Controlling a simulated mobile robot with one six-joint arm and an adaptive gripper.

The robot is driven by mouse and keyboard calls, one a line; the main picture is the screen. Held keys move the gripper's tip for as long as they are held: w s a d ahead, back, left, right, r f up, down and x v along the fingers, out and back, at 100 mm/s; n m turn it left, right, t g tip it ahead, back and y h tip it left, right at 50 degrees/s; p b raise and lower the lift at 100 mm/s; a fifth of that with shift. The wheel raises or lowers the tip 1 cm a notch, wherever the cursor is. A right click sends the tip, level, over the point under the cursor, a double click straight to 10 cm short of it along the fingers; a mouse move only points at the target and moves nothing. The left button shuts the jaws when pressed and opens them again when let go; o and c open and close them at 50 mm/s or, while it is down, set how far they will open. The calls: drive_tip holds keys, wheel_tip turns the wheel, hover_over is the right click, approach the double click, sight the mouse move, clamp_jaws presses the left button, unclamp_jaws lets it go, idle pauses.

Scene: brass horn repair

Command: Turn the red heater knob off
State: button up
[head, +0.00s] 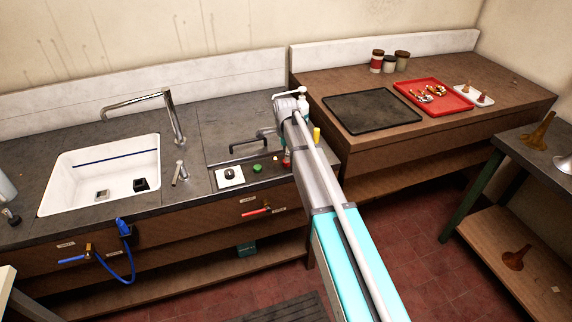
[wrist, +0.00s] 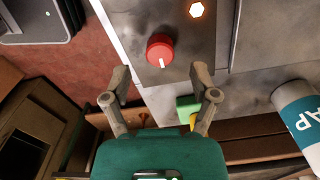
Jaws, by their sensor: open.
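The red heater knob (wrist: 159,46) is a round red knob with a white pointer mark, on a grey metal panel in the wrist view. The mark is at the knob's lower edge in that picture. An orange-white lamp (wrist: 196,9) glows beside it. My gripper (wrist: 161,75) is open and empty. Its two fingers are spread to either side below the knob in the picture, and neither appears to touch it. In the head view my arm hides most of the knob's surroundings, and my fingers cannot be made out there.
A bottle with a teal label (wrist: 300,112) and a green block (wrist: 188,108) are near my right finger in the wrist view. The head view shows the sink (head: 101,172), a green button (head: 257,168), a red-handled valve (head: 257,211) and a red tray (head: 433,97).

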drive_tip(key=shift+f+b, duration=1.35)
drive_tip(key=shift+f, duration=0.3)
clamp_jaws()
